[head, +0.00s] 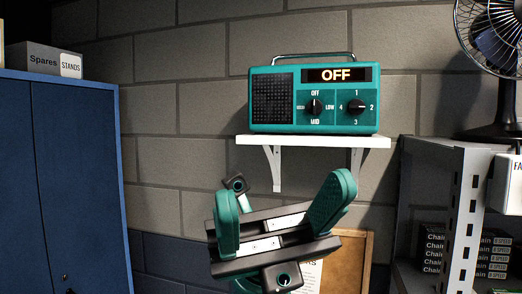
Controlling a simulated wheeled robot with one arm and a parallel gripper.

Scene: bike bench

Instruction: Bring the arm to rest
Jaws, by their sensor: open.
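My gripper (288,200) is in the lower middle of the head view, in front of the wall and below the white shelf. Its two green fingers stand wide apart with nothing between them. The left finger points up and the right one leans up to the right. The rest of my arm is mostly hidden behind the gripper and below the picture's edge.
A teal radio (313,100) reading OFF stands on the white shelf (315,142) above my gripper. A blue cabinet (60,180) is at left, with a Spares box (45,60) on it. A grey rack (462,215) with chain boxes (465,255) and a fan (490,40) is at right. A corkboard (352,265) is behind my gripper.

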